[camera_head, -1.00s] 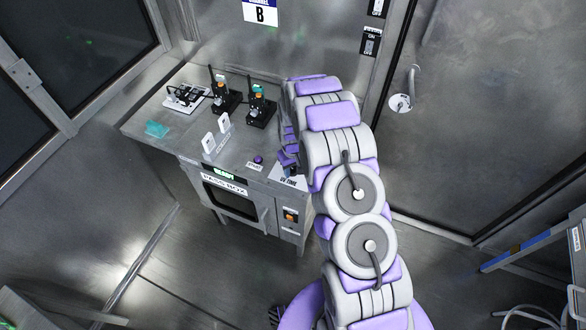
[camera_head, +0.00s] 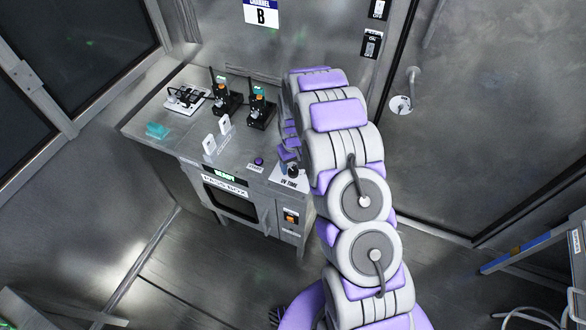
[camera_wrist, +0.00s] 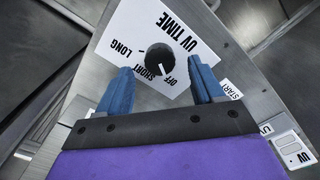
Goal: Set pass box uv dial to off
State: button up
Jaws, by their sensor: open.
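The black UV TIME dial (camera_wrist: 160,58) sits on a white plate (camera_wrist: 128,22) marked LONG, SHORT and OFF. Its white pointer mark lies near SHORT and OFF; I cannot tell exactly which it meets. My gripper (camera_wrist: 160,66) is open, its two blue fingers apart on either side of the dial in the wrist view. I cannot tell whether they touch it. In the head view the dial (camera_head: 293,171) is at the right front corner of the pass box (camera_head: 201,178), just below my purple wrist parts.
A purple START button (camera_head: 259,161) is left of the dial. White upright tags (camera_head: 209,145), black handheld devices (camera_head: 262,108) and a teal block (camera_head: 157,130) stand on the top. An orange-lit switch (camera_head: 291,218) is on the front. A metal door (camera_head: 490,120) is at right.

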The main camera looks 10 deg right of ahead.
aim_at(293, 172)
notch_tip(293, 172, up, 13)
jog(key=p, duration=0.1)
jog(key=shift+r, duration=0.2)
dwell(0.5)
jog(key=s+r+m+b, duration=0.1)
jog(key=s+r, duration=1.3)
jog(key=s, duration=0.4)
jog(key=s+r+m+g+b, duration=0.1)
jog(key=s+r, duration=0.1)
jog(key=s, duration=2.2)
jog(key=shift+r+m+g+b, duration=0.3)
jog(key=shift+m+g+b, duration=0.1)
jog(key=shift+a, duration=0.1)
